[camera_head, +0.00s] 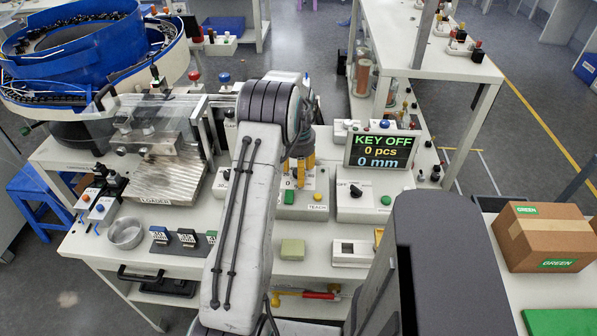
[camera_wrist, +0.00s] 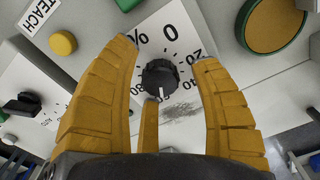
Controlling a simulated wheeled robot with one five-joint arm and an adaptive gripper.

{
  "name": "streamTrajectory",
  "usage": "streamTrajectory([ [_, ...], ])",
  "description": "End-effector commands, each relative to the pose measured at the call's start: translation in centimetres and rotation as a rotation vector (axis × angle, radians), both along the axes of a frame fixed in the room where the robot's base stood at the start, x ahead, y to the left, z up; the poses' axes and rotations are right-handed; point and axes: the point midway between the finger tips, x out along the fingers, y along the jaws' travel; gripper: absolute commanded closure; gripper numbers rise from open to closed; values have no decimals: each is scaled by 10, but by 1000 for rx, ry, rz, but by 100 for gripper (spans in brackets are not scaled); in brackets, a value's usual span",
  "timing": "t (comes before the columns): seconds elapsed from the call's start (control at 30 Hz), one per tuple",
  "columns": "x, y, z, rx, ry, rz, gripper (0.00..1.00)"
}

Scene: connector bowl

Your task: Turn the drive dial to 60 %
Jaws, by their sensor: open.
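The drive dial (camera_wrist: 160,78) is a black knob on a white scale plate marked %, 0, 20 and 40 in the wrist view. A pale mark shows on the knob's lower side; the scale there is hidden by my gripper. My gripper (camera_wrist: 167,62) has yellow fingers, open, with two fingertips on either side of the knob and a third below it. I cannot tell whether any finger touches the knob. In the head view my gripper (camera_head: 302,162) points down over the dial's panel (camera_head: 318,184), and the knob is hidden.
A yellow button (camera_wrist: 63,43) and another black selector knob (camera_wrist: 23,104) sit beside the dial. A large green-ringed yellow button (camera_wrist: 273,24) is at upper right. The display (camera_head: 381,150) reads KEY OFF, 0 pcs, 0 mm. A metal bowl (camera_head: 125,234) stands at the bench's left.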

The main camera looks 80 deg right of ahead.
Motion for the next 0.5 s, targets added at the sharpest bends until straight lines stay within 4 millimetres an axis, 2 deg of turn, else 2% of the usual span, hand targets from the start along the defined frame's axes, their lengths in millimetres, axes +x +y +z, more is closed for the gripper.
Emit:
streamTrajectory([
  [0.17,0,-1,15,-5,0,0,43],
  [0.5,0,-1,72,-5,0,0,43],
])
